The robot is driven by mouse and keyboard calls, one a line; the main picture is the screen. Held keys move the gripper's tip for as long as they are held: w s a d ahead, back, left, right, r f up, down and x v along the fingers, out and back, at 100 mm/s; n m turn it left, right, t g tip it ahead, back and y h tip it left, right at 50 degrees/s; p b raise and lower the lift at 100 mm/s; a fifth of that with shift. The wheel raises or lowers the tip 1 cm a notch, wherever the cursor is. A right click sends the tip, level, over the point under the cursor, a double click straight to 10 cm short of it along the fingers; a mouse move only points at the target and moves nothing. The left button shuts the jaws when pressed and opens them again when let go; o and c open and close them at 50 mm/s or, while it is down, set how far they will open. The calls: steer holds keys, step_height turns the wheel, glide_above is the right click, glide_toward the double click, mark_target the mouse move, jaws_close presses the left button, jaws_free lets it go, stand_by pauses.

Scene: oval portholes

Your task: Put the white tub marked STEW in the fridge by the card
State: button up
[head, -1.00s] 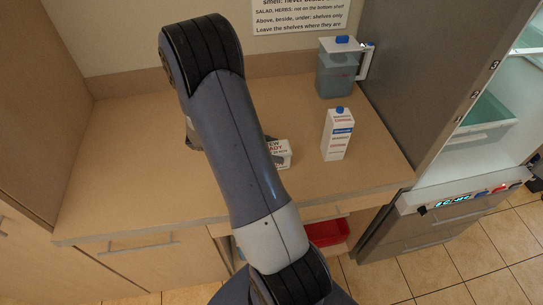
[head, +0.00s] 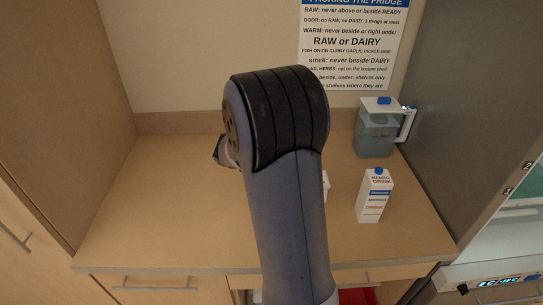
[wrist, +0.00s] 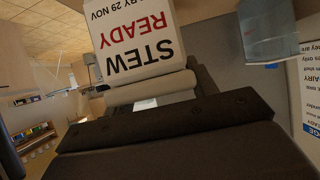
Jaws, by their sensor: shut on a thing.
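The white tub marked STEW READY (wrist: 140,42) fills the upper middle of the wrist view, its lettering upside down there, with a date line ending 29 NOV. My gripper (wrist: 152,90) is shut on it. In the head view my arm hides nearly all of the tub; only a small white sliver shows at the arm's right edge. The fridge (head: 480,90) stands at the right, its grey side towards the counter and part of its lit inside showing at the picture's edge. The card (head: 352,45) is on the wall above the counter, its top line cut off.
A jug with a blue lid (head: 376,132) stands at the counter's back right. A white carton with a blue cap (head: 375,196) stands in front of it. The wooden counter (head: 150,205) is bare on the left. A tall wooden panel (head: 60,120) bounds it at left.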

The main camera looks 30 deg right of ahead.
steer(key=shift+r, duration=0.2)
steer(key=shift+w+d+n, duration=0.1)
steer(key=shift+w+n, duration=0.2)
steer(key=shift+w, duration=0.15)
steer(key=w+a+n+t+h, duration=0.1)
steer(key=w+a+n+t, duration=0.4)
steer(key=w+n+t, duration=0.65)
steer(key=w+a+f+n+t+y, duration=0.2)
steer(key=w+a+n+t+y, duration=0.1)
steer(key=a, duration=0.6)
steer(key=w+a+f+n+t+y, duration=0.3)
steer(key=a+n+y, duration=0.1)
steer(key=a, duration=0.5)
steer(key=shift+a+n+y, duration=0.3)
steer(key=shift+n+y, duration=0.1)
steer(key=shift+n, duration=0.45)
steer(key=shift+w, duration=0.1)
